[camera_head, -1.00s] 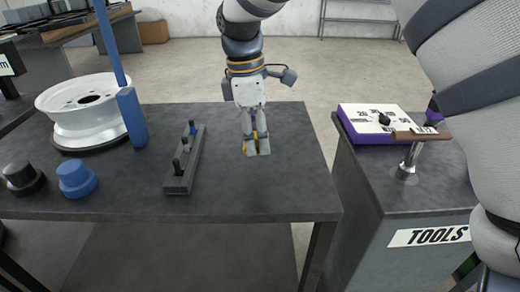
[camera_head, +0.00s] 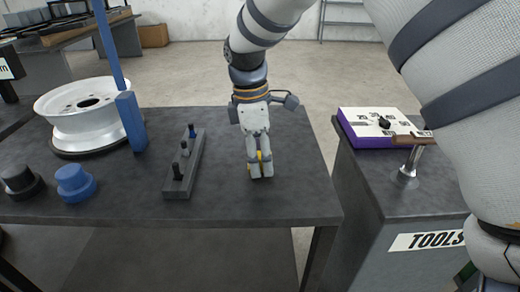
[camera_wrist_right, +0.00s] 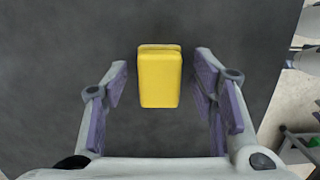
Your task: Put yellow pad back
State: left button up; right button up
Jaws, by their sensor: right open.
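The yellow pad (camera_wrist_right: 160,78) is a small block on the dark tabletop in the right wrist view, in the gap between my right gripper's fingers. Space shows on both sides of it, so the fingers do not clasp it. My right gripper (camera_head: 260,171) is open and points down over the table's right part in the head view. Only slivers of yellow show around its fingers there, as the gripper hides most of the pad. My left gripper is in neither view.
A dark grey holder (camera_head: 184,175) with several pegs stands left of my right gripper. A blue knob-shaped part (camera_head: 75,183), a black one (camera_head: 20,182) and a white wheel rim (camera_head: 82,129) are further left. A tool cabinet (camera_head: 375,235) with a purple-edged box (camera_head: 352,131) stands right, across a gap.

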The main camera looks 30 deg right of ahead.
notch_tip(320, 180, up, 12)
jog(key=a, duration=0.1)
jog(key=shift+w, duration=0.4)
jog(key=shift+a, duration=0.1)
